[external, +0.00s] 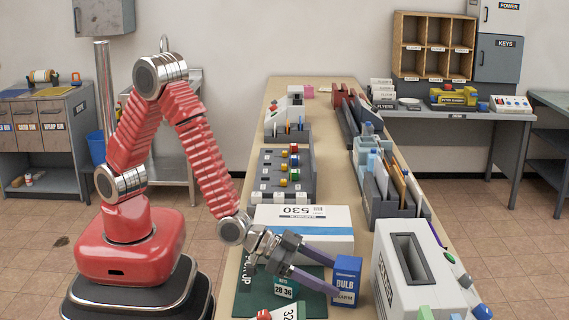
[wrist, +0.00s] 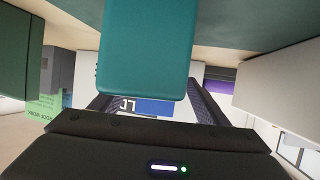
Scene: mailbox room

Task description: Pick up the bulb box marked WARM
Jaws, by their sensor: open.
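The blue bulb box (external: 346,272), with BULB and WARM on its front, stands upright on the long table. My gripper (external: 334,277) is open, its two long fingers reaching right to the box. The near fingertip is at the box's left edge; the far fingertip is partly hidden, so I cannot tell whether either touches. In the wrist view, a blue and white lettered face (wrist: 153,107), apparently the box, shows between the fingers, largely covered by a teal object.
A teal box marked 28 36 (external: 286,287) stands below my fingers on a green mat (external: 250,296). A white carton marked 530 (external: 304,229) lies behind. A large white slotted box (external: 410,280) stands close on the right. A filled organizer (external: 390,200) stands further back.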

